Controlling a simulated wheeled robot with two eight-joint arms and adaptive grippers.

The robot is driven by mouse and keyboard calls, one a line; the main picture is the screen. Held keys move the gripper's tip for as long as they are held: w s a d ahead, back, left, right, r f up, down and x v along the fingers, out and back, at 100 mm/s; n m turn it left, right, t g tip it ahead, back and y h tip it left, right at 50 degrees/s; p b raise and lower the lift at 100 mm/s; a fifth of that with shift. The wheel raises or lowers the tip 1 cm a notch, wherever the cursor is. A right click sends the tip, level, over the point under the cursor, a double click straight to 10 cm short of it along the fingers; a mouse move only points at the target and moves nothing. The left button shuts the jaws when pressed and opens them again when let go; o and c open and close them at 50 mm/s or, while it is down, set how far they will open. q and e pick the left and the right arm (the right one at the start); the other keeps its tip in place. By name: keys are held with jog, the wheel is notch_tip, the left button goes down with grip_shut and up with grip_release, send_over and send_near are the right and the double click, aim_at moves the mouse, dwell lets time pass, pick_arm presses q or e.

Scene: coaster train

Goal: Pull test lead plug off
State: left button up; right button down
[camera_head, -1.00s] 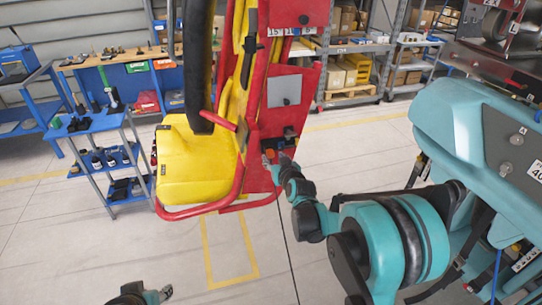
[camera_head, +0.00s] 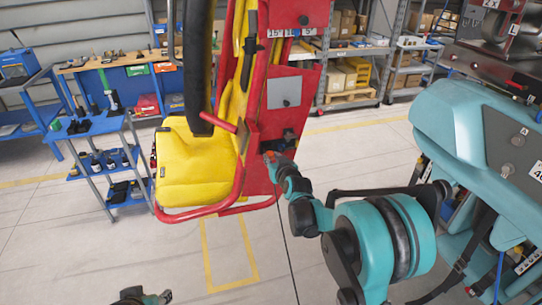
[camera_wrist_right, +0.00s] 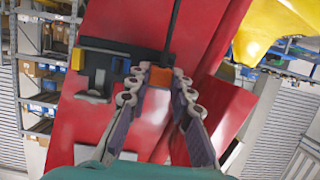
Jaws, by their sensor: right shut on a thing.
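My right gripper (camera_head: 272,158) is at the lower part of the red panel (camera_head: 284,113) on the seat car. In the right wrist view, its two fingers (camera_wrist_right: 160,88) are closed around a small orange plug (camera_wrist_right: 160,76). A dark cable or strip runs upward behind the plug. The plug overlaps the right end of a black socket strip (camera_wrist_right: 108,58); I cannot tell whether it is still seated. In the head view, an orange bit shows at the gripper's tip. A dark teal-trimmed part of my left arm or gripper (camera_head: 141,297) shows at the bottom edge; its jaws are unclear.
The yellow seat (camera_head: 188,168) with its red tube frame (camera_head: 196,215) stands left of the gripper. A large teal car (camera_head: 455,120) is at the right. A blue cart (camera_head: 98,124) stands at the left. Floor in front of the seat is clear.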

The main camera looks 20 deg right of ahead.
jog(key=shift+s, duration=0.1)
jog(key=shift+s+d, duration=0.1)
jog(key=shift+s, duration=2.3)
